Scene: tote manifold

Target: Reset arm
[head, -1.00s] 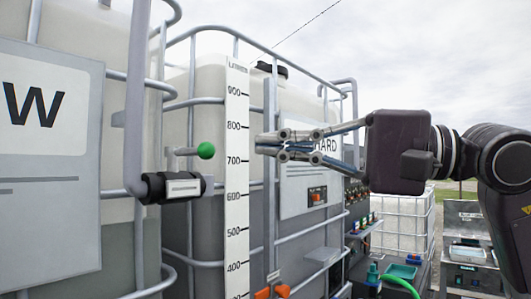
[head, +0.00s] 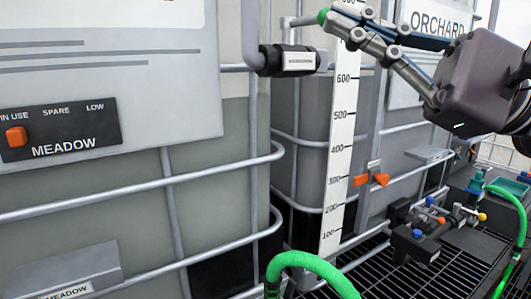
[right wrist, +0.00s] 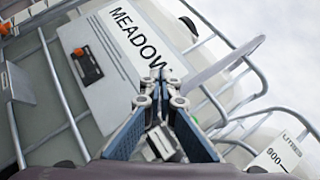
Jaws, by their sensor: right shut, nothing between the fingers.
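My right gripper (head: 345,14) is at the top of the head view, its arm coming in from the right. Its fingers are shut with nothing held. The fingertips overlap the area beside a green knob (head: 323,16); I cannot tell whether they touch it. In the right wrist view the closed fingertips (right wrist: 152,82) show in front of the MEADOW sign (right wrist: 128,60). My left gripper is not in view.
The caged MEADOW tote (head: 215,180) fills the left. A white level scale (head: 338,160) stands before the ORCHARD tote (head: 300,160). Coloured valves (head: 430,230) and green hoses (head: 310,262) lie low over a black grating (head: 375,270).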

